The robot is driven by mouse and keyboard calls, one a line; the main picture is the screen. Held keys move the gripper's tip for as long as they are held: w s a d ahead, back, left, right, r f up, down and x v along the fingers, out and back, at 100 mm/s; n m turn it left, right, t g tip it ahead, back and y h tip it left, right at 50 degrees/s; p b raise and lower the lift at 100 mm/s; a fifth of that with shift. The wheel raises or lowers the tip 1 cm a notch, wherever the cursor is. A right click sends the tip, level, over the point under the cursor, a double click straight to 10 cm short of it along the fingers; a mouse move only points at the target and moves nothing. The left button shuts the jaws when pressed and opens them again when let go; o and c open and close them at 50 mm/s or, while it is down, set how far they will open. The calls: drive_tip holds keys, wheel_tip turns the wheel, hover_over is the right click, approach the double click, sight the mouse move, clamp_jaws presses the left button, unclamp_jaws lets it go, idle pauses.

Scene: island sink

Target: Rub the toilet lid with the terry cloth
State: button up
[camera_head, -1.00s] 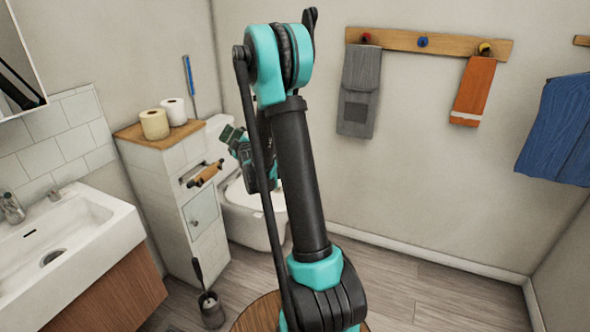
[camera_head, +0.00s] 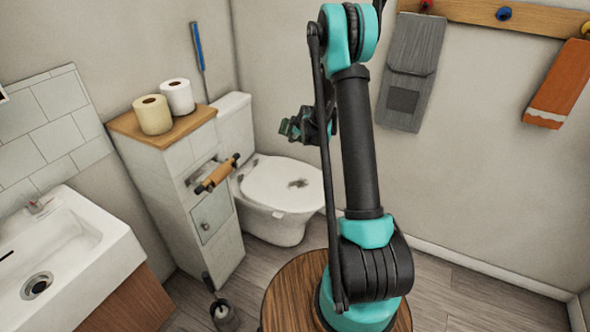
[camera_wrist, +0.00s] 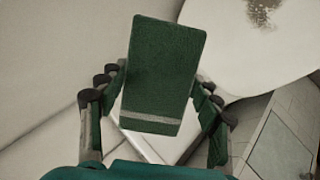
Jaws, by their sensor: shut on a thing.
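The toilet lid (camera_head: 282,180) is down on the white toilet and carries a dark brown smudge. In the wrist view the lid (camera_wrist: 245,60) fills the upper right, with the speckled stain near the top edge. My gripper (camera_wrist: 158,108) is shut on the green terry cloth (camera_wrist: 165,65), which has a pale stripe near its lower end. The cloth stands out between the fingers, apart from the stain in the picture.
A tiled cabinet (camera_head: 205,215) with two paper rolls on its wooden top stands left of the toilet, its roll holder (camera_head: 217,175) sticking out. A sink (camera_head: 65,255) is at the left. A toilet brush (camera_head: 222,312) stands on the floor. Grey and orange towels hang at right.

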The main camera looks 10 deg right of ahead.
drive_tip(key=shift+s+a+f+n+g+h, duration=0.2)
drive_tip(key=shift+s+f+n+g+h, duration=0.85)
drive_tip(key=shift+f, duration=2.55)
drive_tip(key=shift+s+a+f+n+g+h, duration=0.3)
drive_tip(key=shift+s+f+n+g, duration=1.2)
drive_tip(key=shift+f, duration=2.15)
drive_tip(key=shift+s+a+f+n+g+h, duration=0.1)
drive_tip(key=shift+s+f+n+g+h, duration=1.2)
drive_tip(key=shift+f, duration=2.3)
